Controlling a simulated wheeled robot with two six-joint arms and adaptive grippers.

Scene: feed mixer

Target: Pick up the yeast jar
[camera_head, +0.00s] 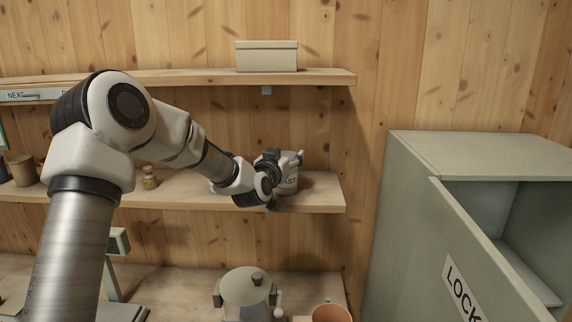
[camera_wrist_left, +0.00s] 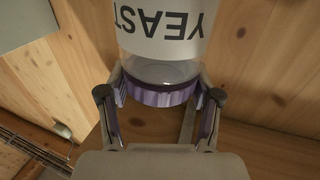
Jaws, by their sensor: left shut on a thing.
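The yeast jar (camera_head: 289,184) stands at the right part of the lower wall shelf (camera_head: 318,201) in the head view, mostly hidden behind my left gripper (camera_head: 279,172). In the left wrist view the jar (camera_wrist_left: 168,48) has a white label reading YEAST, upside down in the picture, clear glass and a purple ribbed lid (camera_wrist_left: 158,94). My left gripper (camera_wrist_left: 159,98) is shut on the jar, with one finger on each side of the lid. I cannot tell whether the jar still touches the shelf. My right gripper is not in view.
An upper shelf (camera_head: 330,76) with a cream box (camera_head: 266,56) hangs above. A grey locker (camera_head: 470,157) with its door open stands at the right. A metal vessel (camera_head: 247,293) and an orange-rimmed pot (camera_head: 331,313) are below. Small jars (camera_head: 150,178) stand left along the shelf.

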